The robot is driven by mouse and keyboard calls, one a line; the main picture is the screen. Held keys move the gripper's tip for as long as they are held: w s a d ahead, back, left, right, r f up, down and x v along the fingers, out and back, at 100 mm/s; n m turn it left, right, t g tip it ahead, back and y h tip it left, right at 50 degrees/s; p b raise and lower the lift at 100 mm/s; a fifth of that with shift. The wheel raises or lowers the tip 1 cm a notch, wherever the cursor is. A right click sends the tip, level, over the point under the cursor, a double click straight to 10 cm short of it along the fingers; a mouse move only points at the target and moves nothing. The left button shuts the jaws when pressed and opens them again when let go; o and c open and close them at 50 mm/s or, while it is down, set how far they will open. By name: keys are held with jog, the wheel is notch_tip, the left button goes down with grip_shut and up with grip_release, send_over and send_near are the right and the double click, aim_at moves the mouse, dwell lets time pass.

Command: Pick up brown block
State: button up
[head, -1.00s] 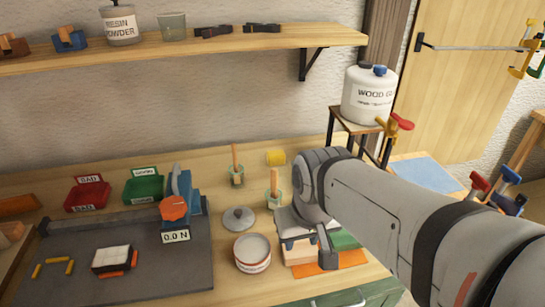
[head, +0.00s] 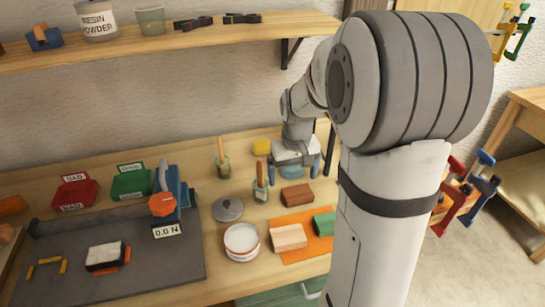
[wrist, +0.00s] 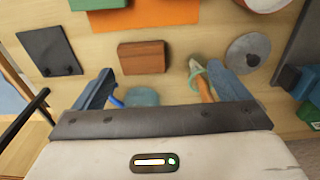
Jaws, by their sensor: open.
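The brown block (head: 297,195) lies on the wooden workbench, just behind the orange mat. In the wrist view the brown block (wrist: 142,58) lies flat ahead of my gripper, roughly between the lines of its two fingers and apart from them.
The orange mat (head: 295,253) holds a light wood block (head: 289,237) and a green block (head: 324,223). A glue jar with a brush (head: 261,190) stands close to the block's left. A grey lid (head: 228,209) and white tin (head: 242,242) lie farther left.

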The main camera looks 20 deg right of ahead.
aim_at(298, 192)
jog(key=shift+o, duration=0.3)
jog(key=shift+g, duration=0.4)
jog(key=w+d+f, duration=0.2)
jog(key=w+f, duration=0.1)
jog(key=w+d+f, duration=0.1)
jog(key=w, duration=0.1)
jog(key=shift+d+f+p, duration=0.25)
jog(key=shift+f+p, duration=0.1)
jog(key=shift+f, duration=0.05)
jog(key=f, duration=0.2)
jog(key=f+p, duration=0.1)
jog(key=f, duration=0.5)
jog(key=shift+d+p, duration=0.25)
jog(key=shift+p, duration=0.05)
jog(key=c, duration=0.9)
